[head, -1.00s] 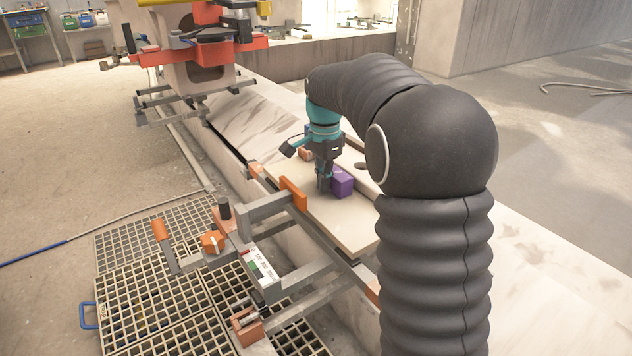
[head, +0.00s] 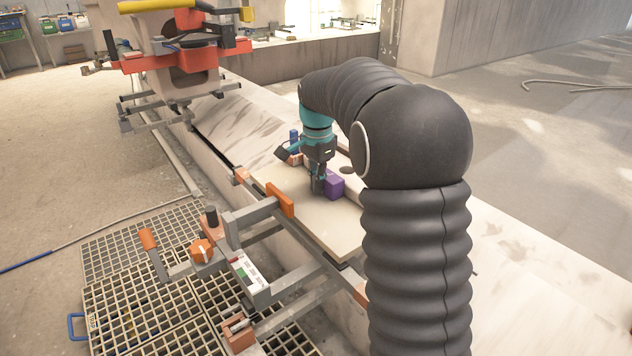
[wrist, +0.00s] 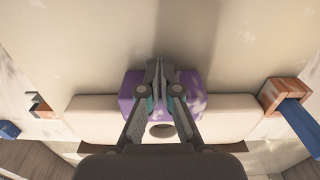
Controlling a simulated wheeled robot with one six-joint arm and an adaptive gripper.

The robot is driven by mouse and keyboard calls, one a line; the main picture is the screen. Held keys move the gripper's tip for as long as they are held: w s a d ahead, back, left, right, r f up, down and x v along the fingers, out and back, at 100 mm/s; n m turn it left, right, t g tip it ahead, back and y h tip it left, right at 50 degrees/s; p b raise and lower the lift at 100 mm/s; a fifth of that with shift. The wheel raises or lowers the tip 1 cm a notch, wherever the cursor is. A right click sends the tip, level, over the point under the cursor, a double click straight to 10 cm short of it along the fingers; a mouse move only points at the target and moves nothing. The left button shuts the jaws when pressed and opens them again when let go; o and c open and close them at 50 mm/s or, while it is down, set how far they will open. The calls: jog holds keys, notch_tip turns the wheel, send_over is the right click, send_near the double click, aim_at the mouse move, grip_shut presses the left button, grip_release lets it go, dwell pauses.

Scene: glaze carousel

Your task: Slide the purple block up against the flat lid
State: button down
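The purple block (head: 335,187) sits on the pale board, and in the wrist view (wrist: 190,86) it spans the middle. My gripper (head: 317,190) is low over the board, just left of the block. In the wrist view my gripper's fingertips (wrist: 158,66) meet with no object between them, and overlap the block; any contact is hard to make out. A flat brownish round shape (head: 347,170) lies just beyond the block, and shows between my fingers in the wrist view (wrist: 161,131). I cannot tell whether it is the flat lid or a hole.
The pale board (head: 318,215) is clear left of the block. An orange clamp jaw (head: 280,200) stands at its left edge. In the wrist view a long pale bar (wrist: 235,118) runs behind the block, with a wooden piece (wrist: 283,92) bearing a blue handle beside it.

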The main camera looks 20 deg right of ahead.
jog(key=shift+s+a, duration=0.25)
jog(key=shift+a, duration=0.2)
jog(key=a, duration=0.1)
jog(key=s+a, duration=0.1)
jog(key=a, duration=0.1)
jog(key=shift+s+r, duration=0.1)
jog(key=shift+r+n+p, duration=0.8)
jog(key=shift+r+p, duration=0.15)
jog(key=shift+r, duration=4)
notch_tip(320, 180, down, 4)
jog(key=n, duration=0.3)
jog(key=shift+d+f, duration=0.1)
jog(key=shift+d, duration=0.05)
jog(key=s+n, duration=0.2)
jog(key=s+f+n+t, duration=0.1)
jog(key=s, duration=0.2)
jog(key=shift+s+d+f+n, duration=0.1)
jog(key=shift+s+f+n, duration=0.05)
jog(key=shift+s+n, duration=0.2)
jog(key=s+n+t, duration=0.4)
jog(key=s+n, duration=0.1)
jog(key=s, duration=2)
jog(key=shift+s+d+r+t+p, duration=0.25)
jog(key=shift+d+r+t+p, duration=0.05)
jog(key=shift+d+r+p, duration=0.1)
